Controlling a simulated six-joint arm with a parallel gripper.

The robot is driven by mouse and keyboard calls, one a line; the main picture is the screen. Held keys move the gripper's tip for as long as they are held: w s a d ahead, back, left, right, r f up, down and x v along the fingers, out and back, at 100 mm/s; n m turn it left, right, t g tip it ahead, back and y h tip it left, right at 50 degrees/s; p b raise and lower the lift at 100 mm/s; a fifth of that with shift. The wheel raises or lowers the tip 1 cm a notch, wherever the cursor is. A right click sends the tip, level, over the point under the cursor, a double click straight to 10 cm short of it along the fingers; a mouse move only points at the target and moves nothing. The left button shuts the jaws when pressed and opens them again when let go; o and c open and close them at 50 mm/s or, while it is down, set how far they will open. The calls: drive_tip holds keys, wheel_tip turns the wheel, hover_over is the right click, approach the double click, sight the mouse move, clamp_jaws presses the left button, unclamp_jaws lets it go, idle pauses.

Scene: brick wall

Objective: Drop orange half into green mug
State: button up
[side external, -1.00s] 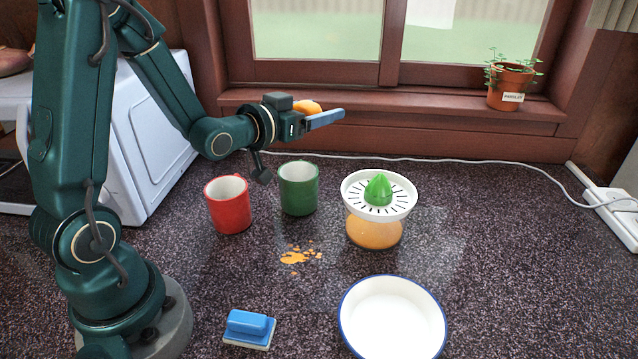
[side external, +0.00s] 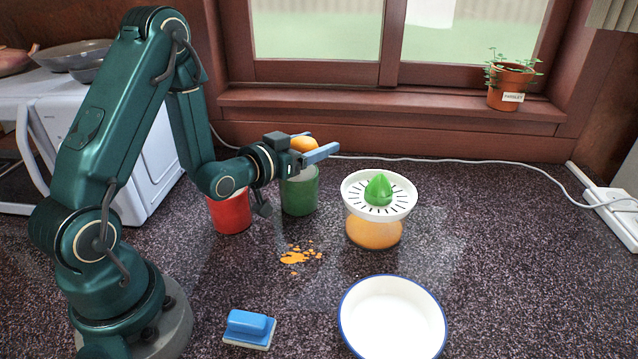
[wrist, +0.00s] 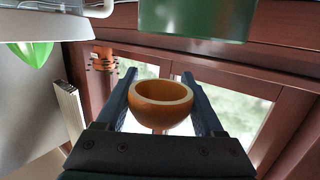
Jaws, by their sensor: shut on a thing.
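My gripper (side external: 312,152) is shut on the orange half (side external: 303,144), held between its two blue fingers. In the wrist view the orange half (wrist: 160,104) shows as a hollow-looking cup with a pale rim between the fingers (wrist: 163,90). The green mug (side external: 299,194) stands upright on the counter, just below my gripper in the side view; the gripper hides part of its rim. Its green wall also shows at the top of the wrist view (wrist: 198,18). The orange half is outside the mug, above its rim in the picture.
A red mug (side external: 231,214) stands left of the green mug, partly behind my arm. A juicer (side external: 374,230) stands to the right. An orange spill (side external: 296,257), a blue-and-white brush (side external: 249,328) and a white dish (side external: 393,319) lie nearer the front. The windowsill (side external: 400,115) runs behind.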

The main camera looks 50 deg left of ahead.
drive_tip(key=o, duration=1.4)
drive_tip(key=s+a+r, duration=0.8)
drive_tip(key=r, duration=0.3)
drive_tip(key=shift+a, duration=0.35)
drive_tip(key=shift+w, duration=0.1)
